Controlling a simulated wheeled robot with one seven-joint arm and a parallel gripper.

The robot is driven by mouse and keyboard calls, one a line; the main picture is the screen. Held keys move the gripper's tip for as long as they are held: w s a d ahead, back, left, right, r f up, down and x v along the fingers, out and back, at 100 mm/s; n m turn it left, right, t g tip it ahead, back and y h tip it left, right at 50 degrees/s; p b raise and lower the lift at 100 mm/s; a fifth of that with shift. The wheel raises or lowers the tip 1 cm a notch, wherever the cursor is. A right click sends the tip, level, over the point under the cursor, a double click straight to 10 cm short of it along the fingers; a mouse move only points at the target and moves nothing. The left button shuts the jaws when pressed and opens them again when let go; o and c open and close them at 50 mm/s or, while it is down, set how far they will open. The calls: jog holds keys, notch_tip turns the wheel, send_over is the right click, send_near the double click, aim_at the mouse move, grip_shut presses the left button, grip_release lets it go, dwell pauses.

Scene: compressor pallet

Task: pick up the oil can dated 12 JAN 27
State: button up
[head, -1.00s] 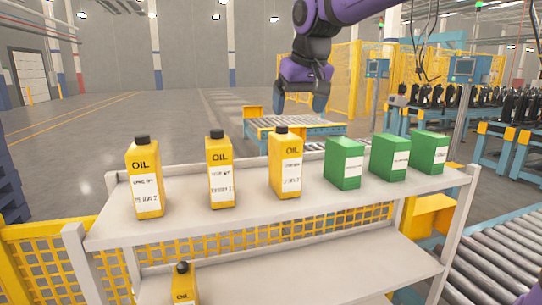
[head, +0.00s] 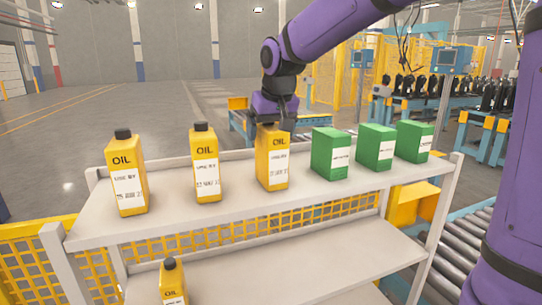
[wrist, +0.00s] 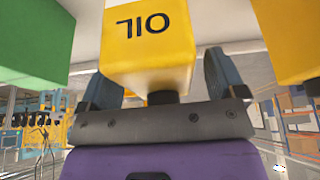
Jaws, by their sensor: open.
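Three yellow oil cans with black caps and white labels stand upright on the upper shelf: a left can (head: 128,178), a middle can (head: 206,168) and a right can (head: 272,165). A fourth oil can (head: 172,284) stands on the lower shelf. The label dates are too small to read surely. My gripper (head: 273,118) is over the top of the right can, hiding its cap in the head view. In the wrist view this can (wrist: 148,50) appears upside down between the open fingers of my gripper (wrist: 162,84), its black cap close to the palm.
Three green boxes (head: 330,155) (head: 376,148) (head: 413,141) stand to the right on the same upper shelf (head: 235,196). The nearest is close beside the right can; in the wrist view it is the green block (wrist: 32,42). A roller conveyor (head: 455,255) lies right of the rack.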

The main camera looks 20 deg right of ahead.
jog(key=shift+w+f, duration=0.2)
jog(key=shift+f, duration=0.35)
grip_shut()
jog(key=shift+r, duration=0.1)
